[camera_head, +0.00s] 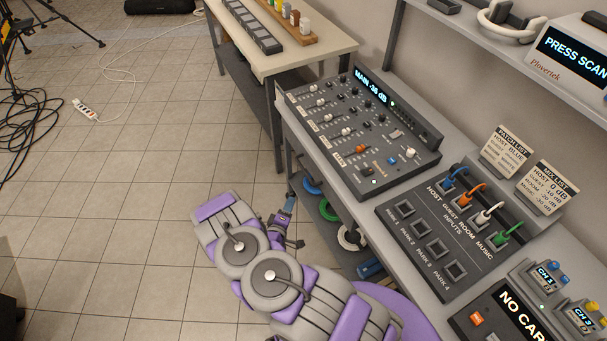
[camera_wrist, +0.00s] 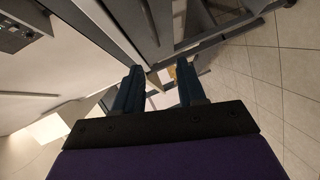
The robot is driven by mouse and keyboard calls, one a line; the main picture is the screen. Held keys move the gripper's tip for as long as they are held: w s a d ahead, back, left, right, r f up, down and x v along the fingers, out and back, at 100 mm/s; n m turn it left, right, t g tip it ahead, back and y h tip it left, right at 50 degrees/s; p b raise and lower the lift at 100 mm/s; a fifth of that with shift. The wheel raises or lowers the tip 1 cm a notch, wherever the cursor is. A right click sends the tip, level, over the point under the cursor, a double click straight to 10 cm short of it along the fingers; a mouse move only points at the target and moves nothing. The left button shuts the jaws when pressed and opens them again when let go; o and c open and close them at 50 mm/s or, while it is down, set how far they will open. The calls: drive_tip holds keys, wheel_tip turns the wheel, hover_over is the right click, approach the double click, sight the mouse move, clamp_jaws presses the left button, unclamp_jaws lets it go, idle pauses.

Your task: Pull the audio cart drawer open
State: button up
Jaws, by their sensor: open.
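The grey audio cart (camera_head: 353,201) carries the mixer and the patch panel at the right of the head view. Its drawer cannot be made out clearly there; my arm covers part of the cart's front. My gripper (camera_head: 288,226) is beside the cart's front, below the top. In the wrist view my gripper (camera_wrist: 158,88) is open, its two dark fingers apart with nothing seen between them. A grey panel (camera_wrist: 127,17) with a thin bar lies just beyond the fingers; it may be the drawer front, but I cannot tell. No contact is visible.
Coiled blue, green and white cables (camera_head: 328,209) lie low in the cart. A wooden-topped table (camera_head: 300,60) adjoins its far end. A power strip (camera_head: 84,109) and black cables (camera_head: 35,125) lie on the tiled floor (camera_head: 130,200), which is otherwise largely clear at left.

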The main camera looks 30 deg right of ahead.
drive_tip(key=r+b+x, duration=0.1)
drive_tip(key=x, duration=1.6)
drive_tip(key=shift+d, duration=0.35)
drive_tip(key=shift+s+a, duration=0.1)
drive_tip(key=shift+a, duration=0.25)
drive_tip(key=c, duration=0.7)
clamp_jaws()
drive_tip(key=shift+d, duration=0.15)
